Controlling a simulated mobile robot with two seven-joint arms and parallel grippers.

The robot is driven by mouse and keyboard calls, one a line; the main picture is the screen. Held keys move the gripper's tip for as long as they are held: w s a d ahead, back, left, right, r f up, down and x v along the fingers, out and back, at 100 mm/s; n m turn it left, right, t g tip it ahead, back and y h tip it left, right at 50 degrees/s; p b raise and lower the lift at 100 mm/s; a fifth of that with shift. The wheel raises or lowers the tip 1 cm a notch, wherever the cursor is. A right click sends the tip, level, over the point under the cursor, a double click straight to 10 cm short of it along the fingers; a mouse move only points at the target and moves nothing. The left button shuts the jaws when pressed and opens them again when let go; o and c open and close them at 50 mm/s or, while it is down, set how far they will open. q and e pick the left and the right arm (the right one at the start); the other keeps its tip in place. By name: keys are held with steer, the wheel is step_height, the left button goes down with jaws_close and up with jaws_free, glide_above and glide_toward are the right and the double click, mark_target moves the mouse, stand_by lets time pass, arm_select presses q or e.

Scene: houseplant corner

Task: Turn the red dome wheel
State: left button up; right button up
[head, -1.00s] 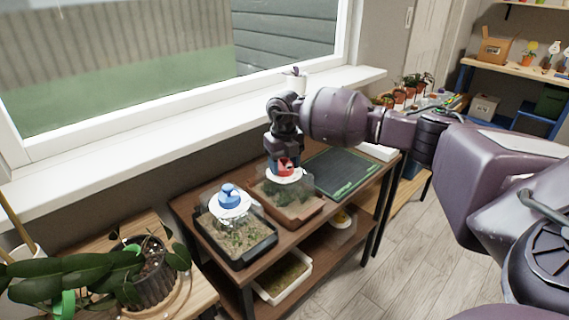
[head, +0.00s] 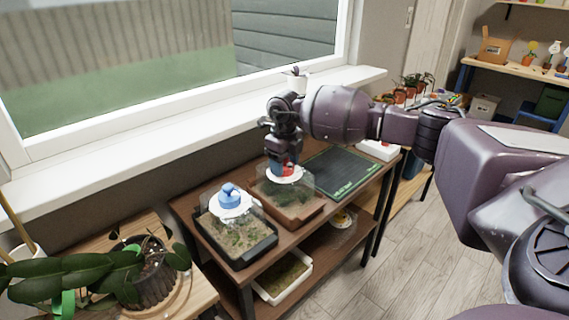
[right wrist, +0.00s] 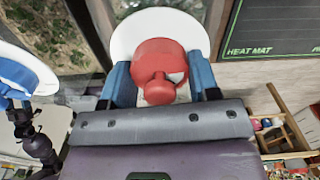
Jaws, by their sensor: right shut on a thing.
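The red dome wheel (right wrist: 158,60) sits on a white disc (right wrist: 124,38) on top of the clear dome over the brown tray (head: 296,219). My right gripper (right wrist: 161,82) comes down from above, its blue fingers on both sides of the wheel, shut on it. In the head view my right gripper (head: 284,168) hides most of the wheel; only a small red part shows. My left gripper is not in view.
A black tray (head: 240,262) with a clear dome and a blue wheel (head: 230,195) stands close on the left. A dark heat mat (head: 340,170) lies on the right. The window sill (head: 150,138) runs behind. A potted plant (head: 152,280) stands at the lower left.

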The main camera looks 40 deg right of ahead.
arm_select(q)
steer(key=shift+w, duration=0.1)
arm_select(e)
steer(key=o, duration=0.8)
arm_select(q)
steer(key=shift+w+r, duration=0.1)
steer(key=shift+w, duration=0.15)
arm_select(e)
steer(key=shift+o, duration=0.7)
step_height(320, 180, up, 10)
steer(key=shift+f+p, duration=0.15)
steer(key=shift+p, duration=0.7)
steer(key=shift+r, duration=0.5)
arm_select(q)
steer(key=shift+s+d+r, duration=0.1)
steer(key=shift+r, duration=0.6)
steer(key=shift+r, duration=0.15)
